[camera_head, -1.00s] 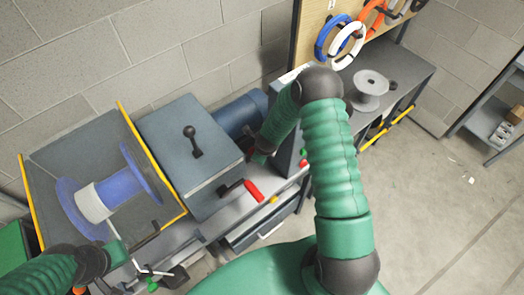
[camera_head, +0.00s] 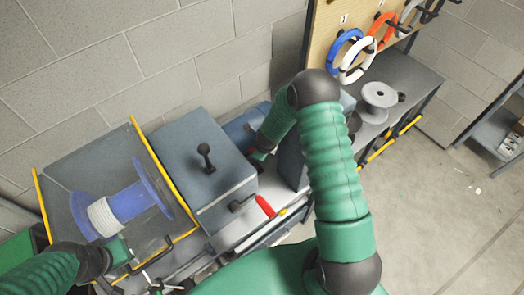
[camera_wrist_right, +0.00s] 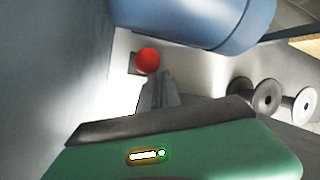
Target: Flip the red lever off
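A red ball-shaped knob (camera_wrist_right: 147,61) shows in the right wrist view, just beyond my right gripper's fingertips; I cannot tell whether they touch. A small red spot (camera_head: 250,152) shows beside my right gripper (camera_head: 257,156) in the head view. That gripper is in the gap right of the grey box, and its fingers (camera_wrist_right: 162,88) look shut with nothing between them.
A blue cylinder (camera_wrist_right: 205,22) lies close above my right gripper in the wrist view. A blue spool (camera_head: 125,203) sits between yellow-edged panels. A grey spool (camera_head: 379,97) stands on the right bench.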

